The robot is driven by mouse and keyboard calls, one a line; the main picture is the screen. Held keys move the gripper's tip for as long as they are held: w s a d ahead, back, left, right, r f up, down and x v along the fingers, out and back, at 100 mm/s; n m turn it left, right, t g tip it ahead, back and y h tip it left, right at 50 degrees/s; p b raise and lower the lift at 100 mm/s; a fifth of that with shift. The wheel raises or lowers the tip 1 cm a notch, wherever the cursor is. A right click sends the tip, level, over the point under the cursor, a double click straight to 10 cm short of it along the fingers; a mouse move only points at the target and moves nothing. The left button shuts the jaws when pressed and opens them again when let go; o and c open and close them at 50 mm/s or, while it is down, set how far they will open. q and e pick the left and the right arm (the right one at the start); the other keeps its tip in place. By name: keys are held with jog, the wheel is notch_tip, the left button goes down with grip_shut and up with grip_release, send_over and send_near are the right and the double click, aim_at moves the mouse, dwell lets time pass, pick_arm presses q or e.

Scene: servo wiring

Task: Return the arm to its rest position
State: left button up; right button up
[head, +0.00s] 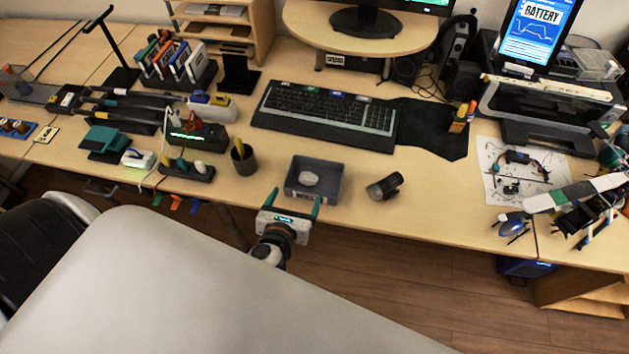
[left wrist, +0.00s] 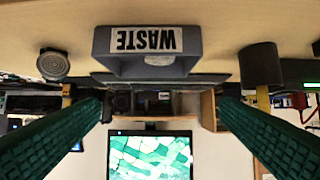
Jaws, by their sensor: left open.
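My left gripper (head: 294,199) is open and empty, just in front of the table's front edge. Its two teal fingers stand apart and point toward the table. They also frame the left wrist view (left wrist: 160,112), with nothing between them. A grey bin labelled WASTE (head: 301,194) sits right beyond the fingertips, with a whitish round item (head: 308,178) inside. The bin also shows upside down in the left wrist view (left wrist: 103,42). I cannot tell the small gap between fingers and bin. My right gripper is not in view.
A dark cylinder (head: 384,186) lies right of the bin, and a dark cup (head: 244,157) stands to its left. A keyboard (head: 326,115) lies behind. Wired parts lie on a white sheet (head: 495,185) at right. Open floor (head: 420,275) lies in front of the table.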

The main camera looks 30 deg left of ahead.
dwell(0.4)
pick_arm(q)
jog(key=s+a+f+n+g+h, duration=0.1)
jog(key=s+f+n+g, duration=0.4)
jog(key=f, duration=0.6)
jog(key=s+a+f+n+g+h, duration=0.1)
jog(key=s+f+n, duration=0.3)
jog(key=f+n, duration=0.55)
jog(key=s+f+n+g, duration=0.3)
jog(key=s+f+n, duration=0.5)
jog(key=s, duration=0.3)
jog(key=s+f+n+g+h, duration=0.1)
jog(key=s+f+n+g, duration=0.2)
jog(key=s+f+n, duration=0.5)
jog(key=s+f, duration=0.1)
jog(key=s, duration=0.1)
jog(key=shift+s+d+f, duration=0.2)
jog(key=shift+s+f, duration=0.05)
jog(key=shift+s, duration=0.1)
jog(key=shift+n, duration=0.25)
